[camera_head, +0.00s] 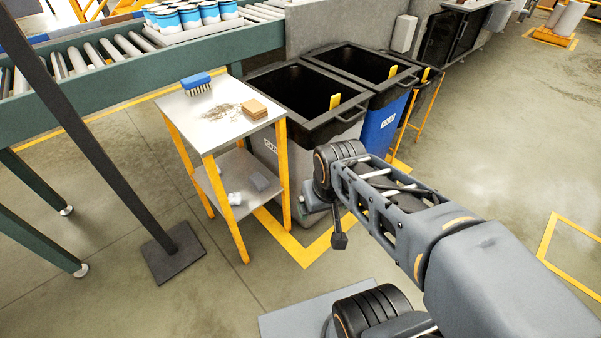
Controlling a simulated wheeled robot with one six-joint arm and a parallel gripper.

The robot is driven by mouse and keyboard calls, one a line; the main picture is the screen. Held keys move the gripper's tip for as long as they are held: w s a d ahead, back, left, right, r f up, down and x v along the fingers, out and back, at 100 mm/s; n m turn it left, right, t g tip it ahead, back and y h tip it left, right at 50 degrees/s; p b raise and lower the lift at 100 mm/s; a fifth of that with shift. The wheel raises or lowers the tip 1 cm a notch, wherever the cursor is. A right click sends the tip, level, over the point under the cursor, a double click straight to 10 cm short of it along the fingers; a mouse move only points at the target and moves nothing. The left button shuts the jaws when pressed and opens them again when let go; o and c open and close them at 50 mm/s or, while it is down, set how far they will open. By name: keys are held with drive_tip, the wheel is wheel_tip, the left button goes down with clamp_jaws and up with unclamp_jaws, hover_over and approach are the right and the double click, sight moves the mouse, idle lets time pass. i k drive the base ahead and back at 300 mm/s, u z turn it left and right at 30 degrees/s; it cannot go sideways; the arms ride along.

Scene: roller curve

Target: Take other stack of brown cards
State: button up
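A small stack of brown cards (254,109) lies on the metal top of a small side table (206,134) with orange legs, near its right edge. No second stack of brown cards shows in view. My gripper (339,241) hangs low at the end of my arm, right of the table and in front of the bins, apart from the cards. It looks small and dark, and its fingers are too small to tell open from shut.
A blue brush (197,83) and dark debris (224,112) share the tabletop. Open bins (308,93) stand right behind the table. A roller conveyor (130,50) with cans runs behind; a dark post (92,135) stands left.

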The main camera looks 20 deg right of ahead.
sight(253, 108)
drive_tip(key=z, duration=0.8)
drive_tip(key=i, duration=0.95)
drive_tip(key=u, duration=2.8)
drive_tip(key=i, duration=0.5)
drive_tip(key=u, duration=0.05)
